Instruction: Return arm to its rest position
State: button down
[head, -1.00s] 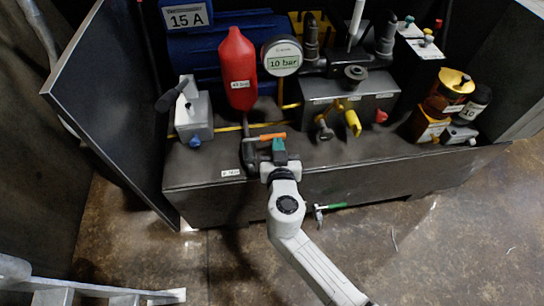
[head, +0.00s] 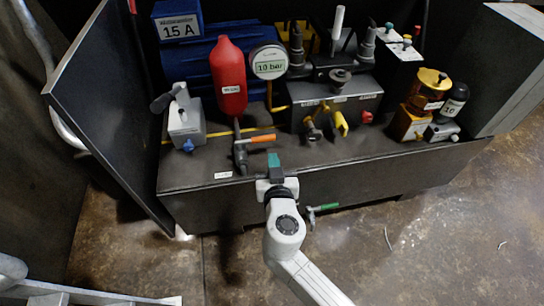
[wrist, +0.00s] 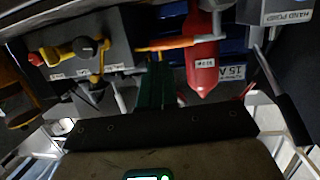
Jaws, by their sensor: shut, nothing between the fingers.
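My gripper (head: 275,160) has green fingers, which are shut and empty. In the head view it is at the front edge of the dark bench, just in front and to the right of the orange valve handle (head: 264,138). A small gap shows between the fingertips and the handle. My grey-white arm stretches forward from the bottom of the picture. In the wrist view the shut green fingers (wrist: 155,80) point toward the machine, with the orange handle (wrist: 165,43) beyond them.
A green-handled valve (head: 326,207) sticks out in front. A dark panel (head: 110,110) stands at left.

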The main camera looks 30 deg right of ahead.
jog(key=v, duration=0.7)
jog(key=shift+s+d, duration=0.25)
jog(key=shift+s, duration=0.1)
jog(key=s+d+f+m+g+h, duration=0.1)
jog(key=s+d+f+g, duration=0.1)
jog(key=s+d+g, duration=0.3)
jog(key=s+d+f+g, duration=0.2)
jog(key=s+d+f, duration=0.15)
jog(key=d, duration=0.25)
jog(key=s+a+f+n+g+y, duration=0.2)
jog(key=s+n+g+y, duration=0.15)
jog(key=s, duration=0.35)
jog(key=s+a+f+n+g+y, duration=0.1)
jog(key=s+f+n+g+y, duration=0.2)
jog(key=s, duration=0.4)
notch_tip(320, 180, up, 28)
jog(key=m+p, duration=0.1)
jog(key=p, duration=2.6)
jog(key=shift+s+a+y, duration=0.15)
jog(key=shift+a+y, duration=0.1)
jog(key=shift+y, duration=0.1)
jog(key=shift+f, duration=0.1)
